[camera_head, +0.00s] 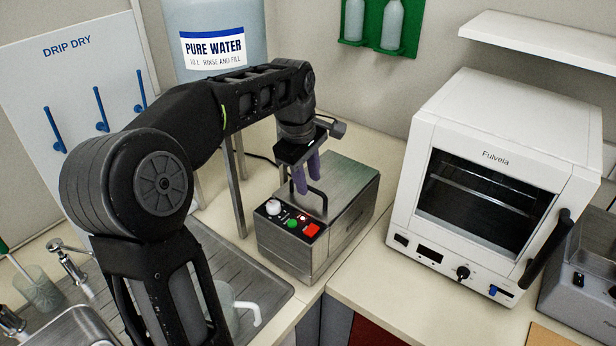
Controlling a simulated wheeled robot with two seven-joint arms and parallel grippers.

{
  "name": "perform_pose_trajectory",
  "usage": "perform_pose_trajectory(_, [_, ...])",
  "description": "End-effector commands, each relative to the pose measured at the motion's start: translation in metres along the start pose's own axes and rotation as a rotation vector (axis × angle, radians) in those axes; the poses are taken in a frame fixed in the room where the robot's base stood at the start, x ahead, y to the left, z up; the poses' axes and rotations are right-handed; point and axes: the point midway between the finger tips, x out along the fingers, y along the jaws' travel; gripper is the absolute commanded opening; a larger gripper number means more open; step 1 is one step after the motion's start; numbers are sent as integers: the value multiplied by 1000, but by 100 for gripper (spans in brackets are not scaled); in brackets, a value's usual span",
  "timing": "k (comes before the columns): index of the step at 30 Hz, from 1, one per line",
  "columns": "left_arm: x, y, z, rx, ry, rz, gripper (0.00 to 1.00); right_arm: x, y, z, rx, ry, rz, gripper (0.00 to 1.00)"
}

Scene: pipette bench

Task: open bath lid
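The bath (335,244) is a brushed-metal box on the bench, with a dark control panel (290,218) at its front left. Its flat metal lid (345,188) looks closed, with a black arched handle (324,200) standing on it. My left gripper (306,177) reaches over the lid from above, its two purple fingers pointing down at the handle. The fingers show a small space between them. They partly cover the handle, so I cannot tell whether they touch or clasp it. My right gripper is not in view.
A white oven (500,170) with a dark window stands right of the bath, with bare bench between them. A sink with a metal drainboard (240,275) lies at left. A pure water tank (215,40) stands behind my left arm. A white shelf (545,42) is at upper right.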

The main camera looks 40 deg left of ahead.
Motion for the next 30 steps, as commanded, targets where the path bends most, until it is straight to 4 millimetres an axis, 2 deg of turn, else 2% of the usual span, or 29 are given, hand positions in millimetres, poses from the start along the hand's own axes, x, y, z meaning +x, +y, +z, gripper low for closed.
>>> perform_pose_trajectory(4, [8,0,0,0,0,-1,32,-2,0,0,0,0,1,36])
perform_pose_trajectory(11, [8,0,0,0,0,0,32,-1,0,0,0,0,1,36])
perform_pose_trajectory(22, [8,0,0,0,0,0,1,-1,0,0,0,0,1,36])
perform_pose_trajectory(30, [8,0,0,0,0,1,0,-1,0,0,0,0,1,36])
